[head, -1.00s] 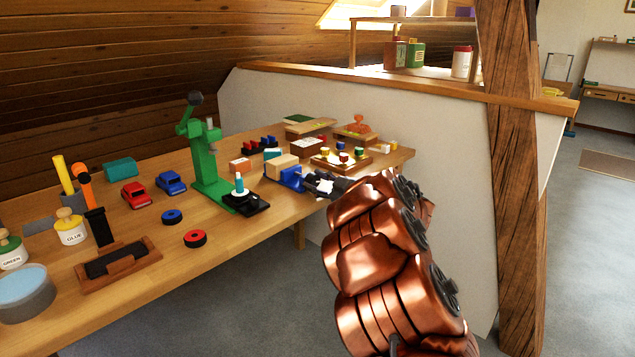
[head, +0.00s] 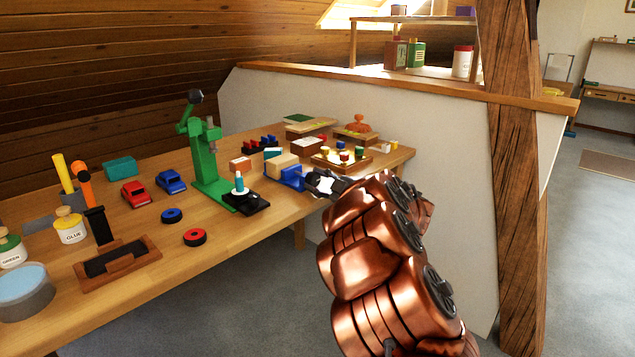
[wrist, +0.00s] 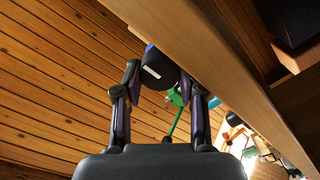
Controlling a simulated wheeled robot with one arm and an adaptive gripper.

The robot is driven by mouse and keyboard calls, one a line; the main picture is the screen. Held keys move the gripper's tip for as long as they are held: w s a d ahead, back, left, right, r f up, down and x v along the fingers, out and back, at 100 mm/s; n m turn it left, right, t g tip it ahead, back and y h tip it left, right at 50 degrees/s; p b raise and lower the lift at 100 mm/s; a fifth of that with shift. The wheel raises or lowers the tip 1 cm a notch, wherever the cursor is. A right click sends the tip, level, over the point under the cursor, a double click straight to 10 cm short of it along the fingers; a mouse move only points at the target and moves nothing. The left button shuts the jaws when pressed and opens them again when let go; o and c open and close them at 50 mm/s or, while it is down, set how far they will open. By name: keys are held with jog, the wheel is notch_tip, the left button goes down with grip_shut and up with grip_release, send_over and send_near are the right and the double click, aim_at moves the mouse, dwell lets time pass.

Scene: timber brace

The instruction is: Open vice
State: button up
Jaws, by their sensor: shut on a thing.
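The blue vice (head: 291,177) is at the front edge of the workbench, with a pale wooden block (head: 281,165) at its jaws. I cannot tell how far apart the vice jaws stand. My gripper (head: 309,183) reaches it from the right, at the bench edge. In the wrist view, my gripper (wrist: 163,80) has its two fingers on either side of a dark round handle (wrist: 158,70) with a white mark. It is shut on this handle. A bit of blue shows just behind the handle. The contact is mostly hidden in the head view.
The green drill press (head: 206,165) stands left of the vice on the workbench (head: 225,243). A wooden tray (head: 341,163) with coloured pieces lies to the right behind the vice. A timber post (head: 510,180) rises right of my arm. The floor before the bench is clear.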

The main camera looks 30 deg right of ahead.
jog(key=o, duration=1.1)
jog(key=shift+o, duration=0.2)
